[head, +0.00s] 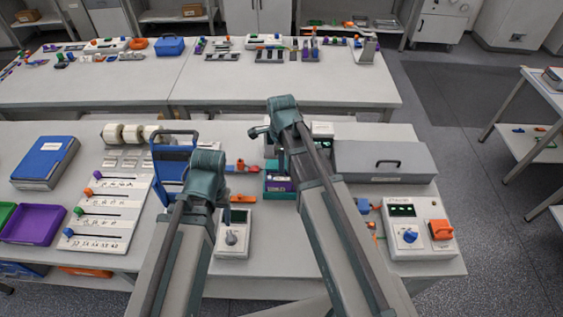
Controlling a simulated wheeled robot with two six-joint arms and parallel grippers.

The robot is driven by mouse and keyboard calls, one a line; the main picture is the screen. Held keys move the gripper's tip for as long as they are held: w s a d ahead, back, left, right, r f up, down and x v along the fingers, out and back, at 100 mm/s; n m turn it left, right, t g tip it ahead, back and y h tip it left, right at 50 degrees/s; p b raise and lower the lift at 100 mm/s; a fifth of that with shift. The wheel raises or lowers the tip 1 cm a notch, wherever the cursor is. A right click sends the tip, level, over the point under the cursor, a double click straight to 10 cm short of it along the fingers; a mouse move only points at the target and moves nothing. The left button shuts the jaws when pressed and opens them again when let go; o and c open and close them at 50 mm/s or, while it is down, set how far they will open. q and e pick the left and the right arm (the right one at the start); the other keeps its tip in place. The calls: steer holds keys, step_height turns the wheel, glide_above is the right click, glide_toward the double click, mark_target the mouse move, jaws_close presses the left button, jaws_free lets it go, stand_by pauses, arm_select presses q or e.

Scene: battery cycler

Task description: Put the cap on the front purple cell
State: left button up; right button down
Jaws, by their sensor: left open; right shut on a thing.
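A dark teal holder (277,194) stands on the near bench, with a purple cell (284,186) in it, partly covered by my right arm. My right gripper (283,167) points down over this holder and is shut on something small. The held thing is too small and hidden to make out, so I cannot tell if it is the cap. My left gripper (226,207) is open, left of the holder and nearer to me, mostly hidden by its own wrist.
A grey lidded case (385,162) lies right of the holder. A control box (405,236) with a blue knob and an orange switch stands front right. A knob meter (233,238), a blue rack (172,150) and a slider board (105,210) are to the left.

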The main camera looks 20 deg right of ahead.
mark_target(282, 178)
arm_select(q)
steer(key=shift+f+b, duration=1.55)
steer(key=shift+f, duration=0.35)
arm_select(e)
steer(key=shift+f, duration=1.9)
arm_select(q)
steer(key=shift+f+b, duration=0.55)
arm_select(e)
steer(key=shift+f, duration=0.6)
steer(key=shift+c, duration=0.6)
jaws_free()
arm_select(q)
steer(key=shift+r, duration=0.1)
arm_select(e)
steer(key=shift+r, duration=0.15)
steer(key=shift+r+p, duration=3.45)
steer(key=shift+p, duration=0.1)
arm_select(q)
step_height(282, 178, up, 7)
